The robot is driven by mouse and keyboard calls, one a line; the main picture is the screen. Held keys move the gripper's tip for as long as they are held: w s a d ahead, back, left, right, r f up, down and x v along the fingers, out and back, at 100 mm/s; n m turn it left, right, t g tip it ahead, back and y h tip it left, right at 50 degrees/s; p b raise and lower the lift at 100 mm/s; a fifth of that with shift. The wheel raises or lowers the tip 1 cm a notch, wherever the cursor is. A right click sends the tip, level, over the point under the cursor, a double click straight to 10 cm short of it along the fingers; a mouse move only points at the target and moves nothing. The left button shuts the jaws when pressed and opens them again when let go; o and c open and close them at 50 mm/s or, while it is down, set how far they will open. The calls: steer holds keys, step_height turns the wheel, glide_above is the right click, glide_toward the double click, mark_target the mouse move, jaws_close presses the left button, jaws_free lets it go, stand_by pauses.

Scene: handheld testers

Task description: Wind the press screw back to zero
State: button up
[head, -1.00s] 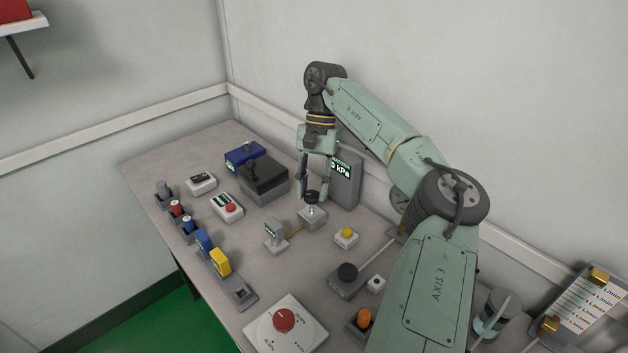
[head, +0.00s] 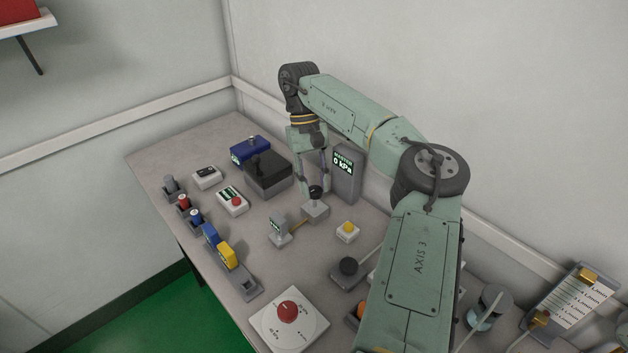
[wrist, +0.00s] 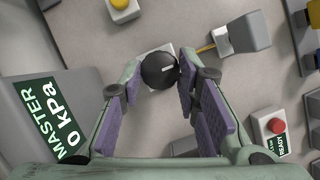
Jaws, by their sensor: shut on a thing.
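The press screw's black round knob (wrist: 160,70), with a white line on top, sits on a pale grey block (head: 315,210); the knob also shows in the head view (head: 315,190). My gripper (wrist: 159,76) reaches down over it, one finger on each side, and is shut on the knob. The purple finger pads show in the wrist view. The tall grey master gauge (head: 347,186) reads 0 kPa, and its screen (wrist: 54,120) is readable in the wrist view. A small grey handheld tester (head: 279,231) joins the block by a thin brass pipe (head: 299,225).
A yellow button box (head: 347,231) stands close by on the right. A black-topped box (head: 268,175) and a red-button box (head: 233,200) stand on the left. A red dial (head: 288,311) is in front. The wall is close behind the master gauge.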

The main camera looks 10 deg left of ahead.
steer(key=shift+s+f, duration=0.15)
steer(key=shift+f, duration=0.05)
steer(key=o, duration=1.2)
steer(key=shift+r, duration=0.1)
steer(key=v, duration=0.7)
steer(key=shift+w+a+r, duration=0.15)
steer(key=shift+w+r, duration=0.05)
steer(key=shift+w, duration=0.05)
